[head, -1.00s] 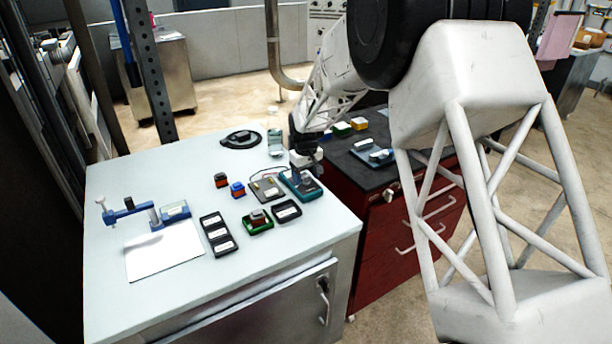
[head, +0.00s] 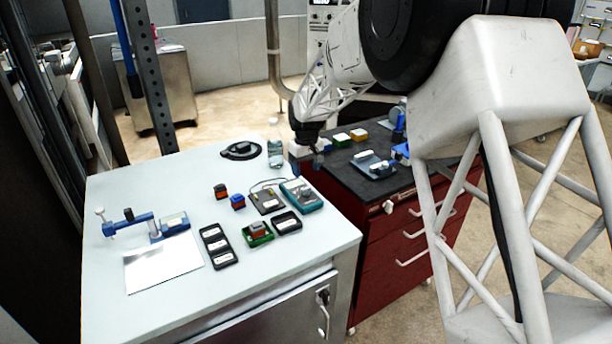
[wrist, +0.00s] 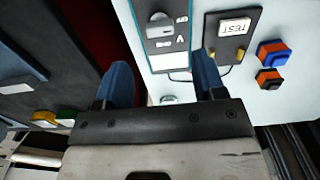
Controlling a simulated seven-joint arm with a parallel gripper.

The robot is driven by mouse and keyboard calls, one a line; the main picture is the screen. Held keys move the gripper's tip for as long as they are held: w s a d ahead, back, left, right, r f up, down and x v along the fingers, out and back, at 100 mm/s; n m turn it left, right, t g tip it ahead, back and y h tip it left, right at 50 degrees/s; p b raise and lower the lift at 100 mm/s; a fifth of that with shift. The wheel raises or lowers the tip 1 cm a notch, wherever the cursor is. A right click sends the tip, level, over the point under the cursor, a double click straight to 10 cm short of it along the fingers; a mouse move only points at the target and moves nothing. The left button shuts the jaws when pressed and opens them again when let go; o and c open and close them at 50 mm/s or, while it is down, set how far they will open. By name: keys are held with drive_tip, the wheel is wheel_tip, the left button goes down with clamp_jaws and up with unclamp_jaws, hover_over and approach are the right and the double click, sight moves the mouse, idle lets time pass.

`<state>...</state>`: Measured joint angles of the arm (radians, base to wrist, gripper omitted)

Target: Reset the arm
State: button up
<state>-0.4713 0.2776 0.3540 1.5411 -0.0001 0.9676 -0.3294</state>
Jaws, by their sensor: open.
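My gripper (head: 316,162) is above the gap between the pale table and the dark-topped red cabinet, near the table's back right edge. In the wrist view my gripper (wrist: 163,85) shows two blue fingers set apart, with nothing held between them. A teal meter (head: 301,195) lies on the table in front of it; the meter (wrist: 160,32) also shows beyond the fingers in the wrist view. A dark test board (head: 267,200) lies beside the meter; its TEST label shows in the wrist view (wrist: 233,27).
The red cabinet (head: 380,260) carries a grey tray (head: 374,166) and coloured blocks.

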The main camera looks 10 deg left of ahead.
drive_tip(key=shift+d+r, duration=0.1)
drive_tip(key=shift+r, duration=0.2)
drive_tip(key=shift+s+d+r, duration=0.15)
drive_tip(key=shift+d+r, duration=0.05)
drive_tip(key=s+d+r+m, duration=0.1)
drive_tip(key=s+d+r, duration=0.45)
drive_tip(key=d, duration=0.25)
drive_tip(key=s+d+r+m+t, duration=0.1)
drive_tip(key=s+d+r+m, duration=0.1)
drive_tip(key=s+d+r, duration=0.4)
drive_tip(key=s+d+r+m, duration=0.1)
drive_tip(key=s+d+r, duration=0.2)
drive_tip(key=s+d, duration=0.55)
drive_tip(key=s+d+m, duration=0.1)
drive_tip(key=s+d, duration=0.4)
drive_tip(key=s, duration=0.4)
drive_tip(key=s+d+f+m+t, duration=0.1)
drive_tip(key=s+d+m, duration=0.1)
drive_tip(key=s+d, duration=0.4)
drive_tip(key=s+d+m, duration=0.2)
drive_tip(key=s+d, duration=0.4)
drive_tip(key=s, duration=0.7)
drive_tip(key=shift+f+t, duration=0.3)
drive_tip(key=shift+f, duration=0.1)
